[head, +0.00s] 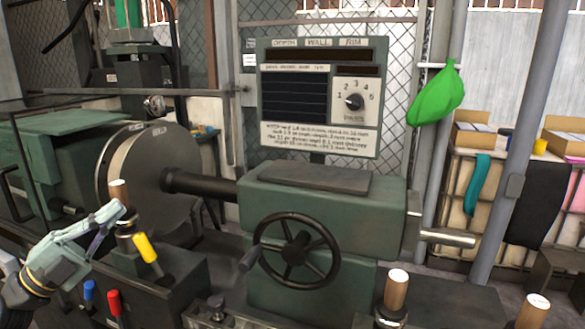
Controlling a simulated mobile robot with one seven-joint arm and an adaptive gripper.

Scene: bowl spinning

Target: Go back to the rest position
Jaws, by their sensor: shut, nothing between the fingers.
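My gripper (118,212) is at the left of the head view, on the end of my arm, which comes in from the lower left corner. Its fingers are shut with nothing between them and point up and to the right. The fingertips appear beside an upright wooden handle (119,191) and to the left of a yellow handle (145,247). I cannot tell whether they touch the wooden handle.
A green lathe has a round disc (152,184), tailstock (330,217) and black handwheel (297,251). Blue (89,290) and red (114,303) levers stand below my gripper. More wooden handles (397,288) stand at lower right. A panel (318,98) with a dial stands behind.

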